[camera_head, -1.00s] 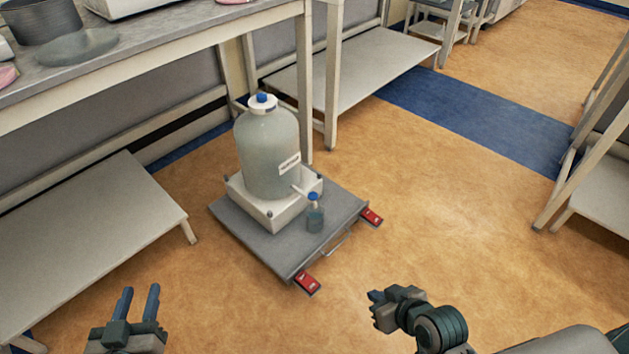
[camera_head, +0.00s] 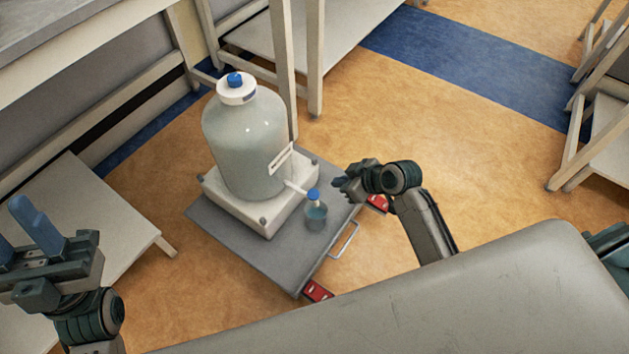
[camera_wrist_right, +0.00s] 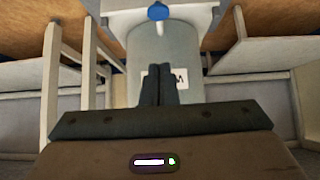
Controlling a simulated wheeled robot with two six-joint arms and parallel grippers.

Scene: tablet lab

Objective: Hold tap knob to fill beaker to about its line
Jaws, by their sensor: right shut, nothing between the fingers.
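A large translucent carboy (camera_head: 243,145) stands on a white base on a grey platform. Its tap has a blue knob (camera_head: 313,195), low at the carboy's front right. A small beaker (camera_head: 316,217) stands right under the tap; it looks bluish, but its line and liquid level are too small to make out. My right gripper (camera_head: 340,183) is shut and empty, just right of the knob and apart from it. In the right wrist view its closed fingers (camera_wrist_right: 158,85) show before the carboy, with the blue knob (camera_wrist_right: 158,12) at the top. My left gripper (camera_head: 25,232) is open and empty at far left.
The grey platform (camera_head: 235,232) has a metal handle (camera_head: 345,240) and red corner pieces (camera_head: 318,291). A table leg (camera_head: 284,70) stands behind the carboy. A low shelf (camera_head: 90,215) is at left.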

